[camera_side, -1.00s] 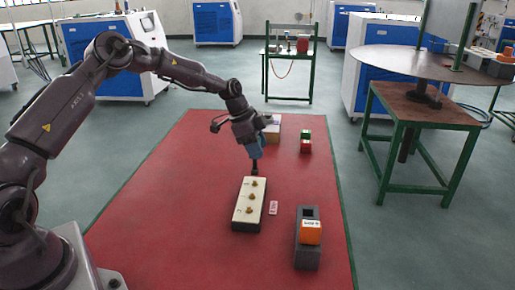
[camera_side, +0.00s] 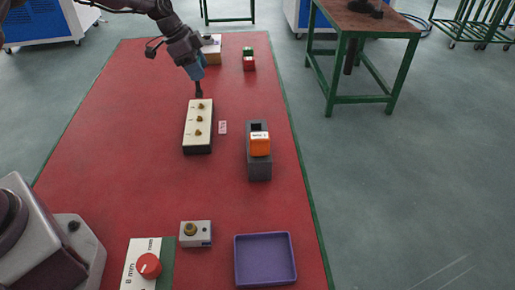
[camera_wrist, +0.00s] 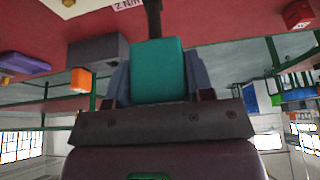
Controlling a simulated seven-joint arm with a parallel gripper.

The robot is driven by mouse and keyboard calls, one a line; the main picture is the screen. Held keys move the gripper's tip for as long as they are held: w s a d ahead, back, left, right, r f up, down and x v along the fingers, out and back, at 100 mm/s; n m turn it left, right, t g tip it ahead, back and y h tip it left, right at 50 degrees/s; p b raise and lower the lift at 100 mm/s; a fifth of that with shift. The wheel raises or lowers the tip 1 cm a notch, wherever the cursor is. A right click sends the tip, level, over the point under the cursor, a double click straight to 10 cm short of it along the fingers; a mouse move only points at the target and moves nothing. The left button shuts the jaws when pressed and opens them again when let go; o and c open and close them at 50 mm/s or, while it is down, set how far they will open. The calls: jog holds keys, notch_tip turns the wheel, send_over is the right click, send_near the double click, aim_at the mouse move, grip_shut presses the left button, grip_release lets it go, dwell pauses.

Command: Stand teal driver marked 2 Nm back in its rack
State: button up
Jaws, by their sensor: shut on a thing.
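My gripper (camera_side: 196,72) is shut on the teal driver (camera_wrist: 158,70), which also shows as a blue-teal handle in the side view (camera_side: 197,74). Its dark shaft points down, its tip at or just above the far end of a cream-topped block (camera_side: 189,138) with brass screws; contact is unclear. The dark grey rack (camera_side: 259,171) stands to the right of that block. An orange driver (camera_side: 260,145) stands in its near slot; the far slot looks dark and empty. The rack (camera_wrist: 97,48) and orange driver (camera_wrist: 81,80) also show in the wrist view.
A small pale card (camera_side: 223,127) lies between block and rack. A purple tray (camera_side: 265,260), a grey box with a brass fitting (camera_side: 195,239) and a red-knobbed dial panel (camera_side: 148,266) are in front. Red and green blocks (camera_side: 249,60) and a pale box (camera_side: 211,50) are behind.

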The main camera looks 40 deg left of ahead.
jog(key=w+d+r+m, duration=0.2)
jog(key=d+r, duration=0.1)
jog(key=d, duration=0.5)
notch_tip(320, 180, up, 4)
jog(key=f+n, duration=0.1)
jog(key=n, duration=0.2)
send_over(265, 126)
jog(key=s, duration=0.1)
jog(key=shift+a+r, duration=0.25)
jog(key=shift+a, duration=0.2)
jog(key=shift+f, duration=2.9)
jog(key=shift+f, duration=0.1)
jog(key=shift+f, duration=3.4)
jog(key=shift+f, duration=0.2)
